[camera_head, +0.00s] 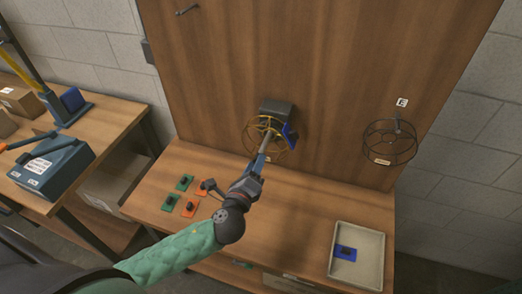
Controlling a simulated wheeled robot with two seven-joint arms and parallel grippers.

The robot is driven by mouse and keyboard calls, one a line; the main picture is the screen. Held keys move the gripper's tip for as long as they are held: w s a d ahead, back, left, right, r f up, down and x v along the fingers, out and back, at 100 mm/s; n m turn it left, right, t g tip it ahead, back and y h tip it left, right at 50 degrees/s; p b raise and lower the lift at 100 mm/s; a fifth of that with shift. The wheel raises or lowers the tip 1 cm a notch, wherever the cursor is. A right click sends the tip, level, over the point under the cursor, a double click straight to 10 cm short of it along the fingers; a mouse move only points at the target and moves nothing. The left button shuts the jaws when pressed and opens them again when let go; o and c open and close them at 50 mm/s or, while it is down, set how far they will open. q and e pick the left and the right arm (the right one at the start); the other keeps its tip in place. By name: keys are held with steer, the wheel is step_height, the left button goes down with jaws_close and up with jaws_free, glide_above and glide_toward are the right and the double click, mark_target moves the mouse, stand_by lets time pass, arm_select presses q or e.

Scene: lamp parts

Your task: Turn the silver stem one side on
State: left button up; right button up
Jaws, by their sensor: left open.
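The silver stem (266,142) shows as a short grey bar in front of the wooden back panel, inside a gold wire ring frame (249,129). A dark grey block (277,108) is above it on the panel, and a blue plate (290,134) is at its right. My left gripper (260,166) reaches up from below with its fingers at the stem's lower end. It is open; at this size I cannot tell whether the fingers touch the stem. My right gripper is out of view.
A black wire ring frame (390,142) hangs on the panel under an "E" label (402,102). A tray (376,243) with a blue piece stands at the bench's right. Several green and orange plates (186,182) lie left of my gripper. A side table (103,118) holds boxes and tools.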

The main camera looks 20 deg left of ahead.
mark_target(261, 151)
arm_select(q)
steer(key=w+p, duration=0.1)
steer(key=w, duration=0.3)
steer(key=shift+d+r+p, duration=0.1)
steer(key=shift+d+p, duration=0.1)
steer(key=shift+p, duration=0.15)
steer(key=shift+w, duration=0.6)
steer(key=shift+c, duration=0.5)
